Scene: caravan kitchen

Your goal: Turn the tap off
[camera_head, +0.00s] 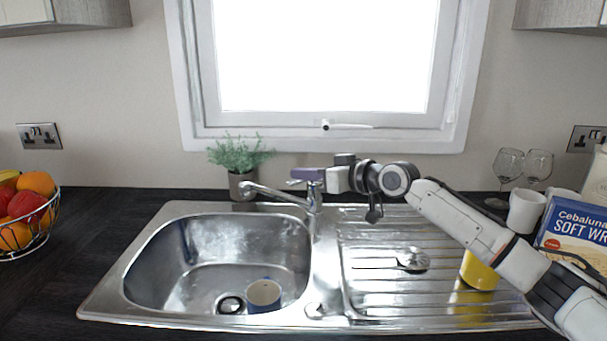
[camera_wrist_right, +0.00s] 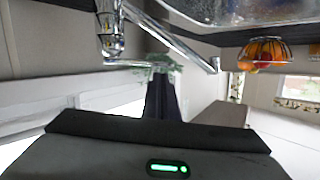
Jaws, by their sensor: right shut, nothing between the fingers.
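The chrome tap (camera_head: 314,200) stands at the back of the steel sink (camera_head: 150,255), its spout (camera_head: 270,193) reaching left over the basin. It also shows in the right wrist view (camera_wrist_right: 110,35), upper left. I cannot make out a water stream below the spout. My right gripper (camera_head: 308,173) is shut and empty, at the tap's top by its lever; I cannot tell if they touch. In the right wrist view its dark fingers (camera_wrist_right: 160,95) point toward the plant, beside the tap. The lever is partly hidden. My left gripper is not in view.
A blue-and-white mug (camera_head: 263,295) lies in the basin. A potted plant (camera_head: 238,160) stands behind the spout. The drainer holds a metal utensil (camera_head: 413,260) and a yellow cup (camera_head: 478,272). Wine glasses (camera_head: 508,165), a white mug (camera_head: 526,210) and a box (camera_head: 578,235) stand right; a fruit bowl (camera_head: 28,235) left.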

